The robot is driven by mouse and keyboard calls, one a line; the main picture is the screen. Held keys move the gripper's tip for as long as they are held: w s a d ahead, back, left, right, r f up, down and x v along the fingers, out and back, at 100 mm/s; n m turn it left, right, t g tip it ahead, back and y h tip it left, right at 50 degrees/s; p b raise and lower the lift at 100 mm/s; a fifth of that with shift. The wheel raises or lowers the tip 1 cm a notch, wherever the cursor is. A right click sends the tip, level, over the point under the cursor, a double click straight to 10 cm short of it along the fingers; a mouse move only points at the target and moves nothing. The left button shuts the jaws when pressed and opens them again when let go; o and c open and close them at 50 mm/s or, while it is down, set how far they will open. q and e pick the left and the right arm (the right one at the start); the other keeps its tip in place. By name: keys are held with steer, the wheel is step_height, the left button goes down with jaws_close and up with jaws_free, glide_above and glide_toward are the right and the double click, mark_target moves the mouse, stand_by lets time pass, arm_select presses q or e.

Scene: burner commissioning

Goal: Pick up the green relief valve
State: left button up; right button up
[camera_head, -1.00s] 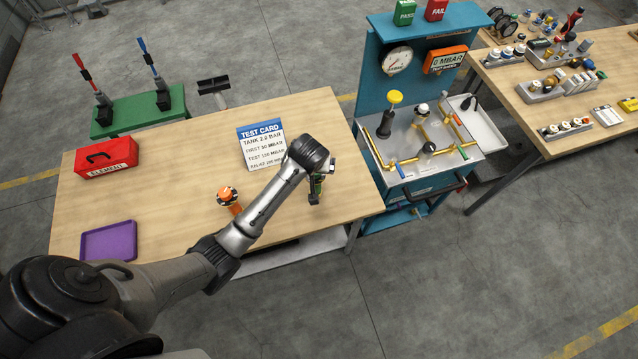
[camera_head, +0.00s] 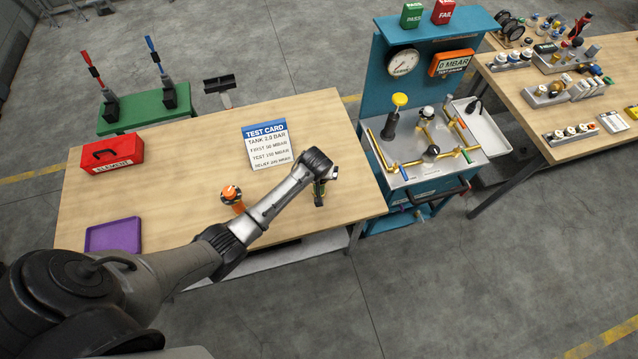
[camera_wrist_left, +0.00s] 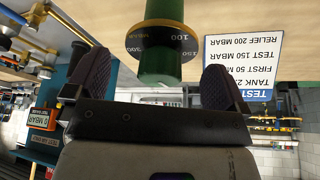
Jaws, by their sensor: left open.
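The green relief valve (camera_wrist_left: 160,58) shows in the left wrist view, with a brass collar and a black dial ring marked in mbar. My left gripper (camera_wrist_left: 155,66) is open, with one dark finger on each side of the valve's green part and a visible gap on both sides. In the head view my left gripper (camera_head: 319,190) is low over the right end of the wooden table. There my wrist and fingers hide most of the valve. My right gripper is not in view.
The test card (camera_head: 266,145) stands behind the gripper. An orange-capped part (camera_head: 231,196) stands left of my forearm. A red box (camera_head: 112,154) and purple tray (camera_head: 113,236) are at the table's left. The teal test rig (camera_head: 425,150) stands close on the right.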

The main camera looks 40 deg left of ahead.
arm_select(q)
steer(key=shift+x, duration=0.75)
steer(key=shift+c, duration=0.3)
steer(key=c, duration=1.5)
